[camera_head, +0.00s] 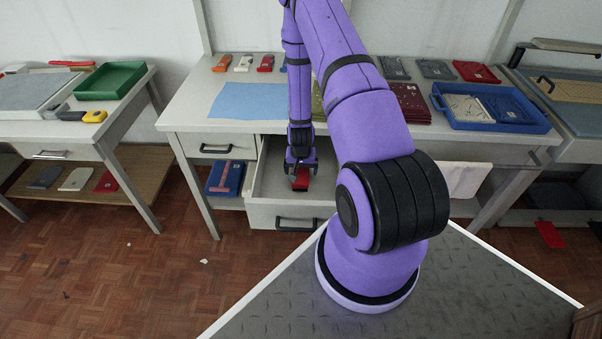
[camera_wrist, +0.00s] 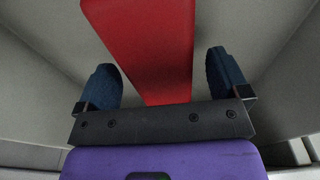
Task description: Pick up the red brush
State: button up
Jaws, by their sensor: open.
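A red object, which looks like the red brush (camera_head: 301,180), lies in the open drawer (camera_head: 297,214) of the middle table. In the wrist view the red brush (camera_wrist: 152,45) is large and close, with its narrower end between my two dark fingers. My gripper (camera_head: 301,167) is down inside the drawer above the brush; in the wrist view my gripper (camera_wrist: 168,78) is open, with a gap between each finger and the red surface. My gripper and arm hide part of the brush and drawer, and no bristles show.
The drawer walls stand close around my gripper. The table (camera_head: 190,110) above carries a blue cloth (camera_head: 245,101), small red and white items, folded cloths and a blue tray (camera_head: 490,122). A blue folded item (camera_head: 225,178) lies on the lower shelf left of the drawer.

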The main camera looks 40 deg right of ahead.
jog(key=shift+f, duration=0.1)
jog(key=c, duration=0.9)
